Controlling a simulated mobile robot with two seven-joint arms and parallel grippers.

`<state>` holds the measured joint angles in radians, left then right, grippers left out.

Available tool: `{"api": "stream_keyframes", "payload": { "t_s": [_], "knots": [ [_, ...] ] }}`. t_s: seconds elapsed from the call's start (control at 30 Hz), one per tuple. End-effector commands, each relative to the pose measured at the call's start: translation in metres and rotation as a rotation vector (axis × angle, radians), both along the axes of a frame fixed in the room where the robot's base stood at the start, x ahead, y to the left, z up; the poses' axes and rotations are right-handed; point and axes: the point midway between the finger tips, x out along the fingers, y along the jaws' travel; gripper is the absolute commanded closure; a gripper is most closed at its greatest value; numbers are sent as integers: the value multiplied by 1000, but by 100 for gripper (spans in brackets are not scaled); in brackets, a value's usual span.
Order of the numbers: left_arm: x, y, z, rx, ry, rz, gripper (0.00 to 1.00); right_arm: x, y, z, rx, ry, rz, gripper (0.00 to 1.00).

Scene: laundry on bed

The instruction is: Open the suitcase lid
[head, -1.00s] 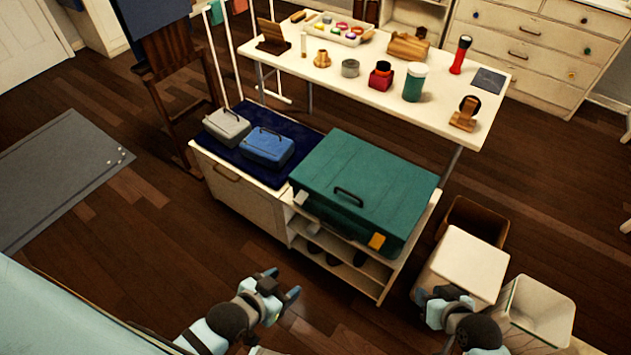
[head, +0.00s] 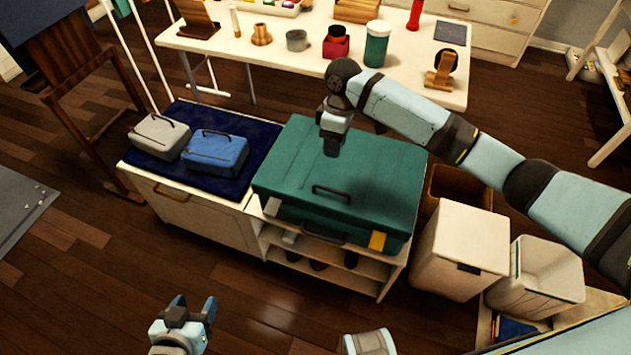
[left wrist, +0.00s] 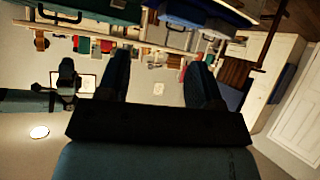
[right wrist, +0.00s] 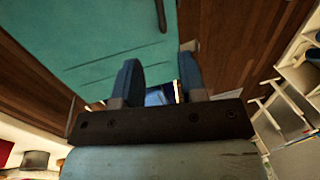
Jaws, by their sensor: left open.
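The teal suitcase (head: 290,165) lies flat on a low shelf unit with its lid shut. A dark handle (head: 332,192) is on the lid, and a yellow tag (head: 377,241) is on the front side. My right gripper (head: 331,150) points down above the back part of the lid. Its fingers (right wrist: 160,85) are apart and empty, with the lid (right wrist: 100,35) filling the upper left of the right wrist view. I cannot tell whether the fingertips touch the lid. My left gripper (head: 193,310) is open and empty, low in front of the unit.
Grey (head: 158,137) and blue (head: 214,153) small cases sit on a navy cloth left of the suitcase. A cluttered white table (head: 300,75) stands behind. White bins (head: 460,245) stand to the right. The floor in front is clear.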

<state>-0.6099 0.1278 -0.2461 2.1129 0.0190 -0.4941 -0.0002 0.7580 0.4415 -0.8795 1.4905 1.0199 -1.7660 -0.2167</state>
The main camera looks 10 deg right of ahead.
Motion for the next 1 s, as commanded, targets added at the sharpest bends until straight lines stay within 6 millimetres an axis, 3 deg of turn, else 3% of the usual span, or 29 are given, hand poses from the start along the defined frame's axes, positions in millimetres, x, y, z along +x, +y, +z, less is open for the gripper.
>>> {"api": "stream_keyframes", "payload": {
  "t_s": [0.4,0.6,1.0],
  "knots": [
    [1,-1,-5,4,-19,-4,40,-15,10,-84,1,-1,0,62],
    [1,-1,-8,9,-23,-9,40,-20,13,-115,1,-1,0,62],
    [1,-1,-9,10,-24,-11,40,-22,15,-129,1,-3,0,62]
  ]
}}
